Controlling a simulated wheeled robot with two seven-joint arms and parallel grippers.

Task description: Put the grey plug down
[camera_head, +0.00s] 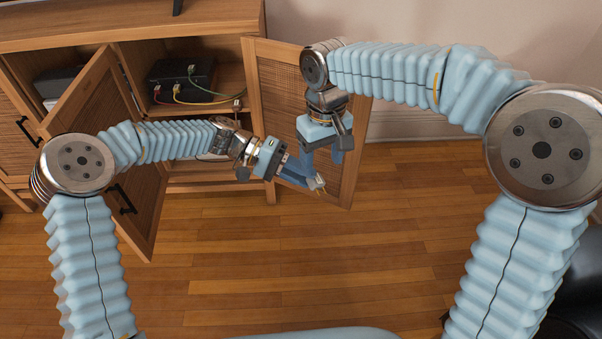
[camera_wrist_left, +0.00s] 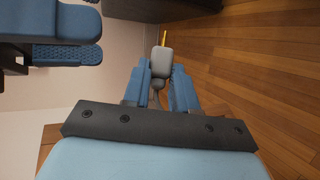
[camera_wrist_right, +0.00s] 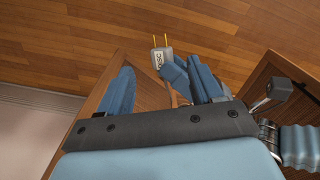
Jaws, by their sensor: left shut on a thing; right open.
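The grey plug (camera_wrist_left: 159,62) is between the fingertips of my left gripper (camera_wrist_left: 160,85), which is shut on it. Its metal prongs point away from the gripper. In the head view the plug (camera_head: 317,184) is in front of the open right cabinet door, with my left gripper (camera_head: 300,178) reaching it from the left. In the right wrist view the plug (camera_wrist_right: 161,60) shows beyond the right fingers, with its two prongs visible. My right gripper (camera_wrist_right: 160,90) is open and empty, just above the left gripper's fingers in the head view.
A wooden cabinet (camera_head: 140,28) stands behind with two doors open, the left (camera_head: 100,110) and the right (camera_head: 345,185). Inside, a black box (camera_head: 182,73) has green, yellow and red cables. The wooden floor (camera_head: 300,260) in front is largely clear.

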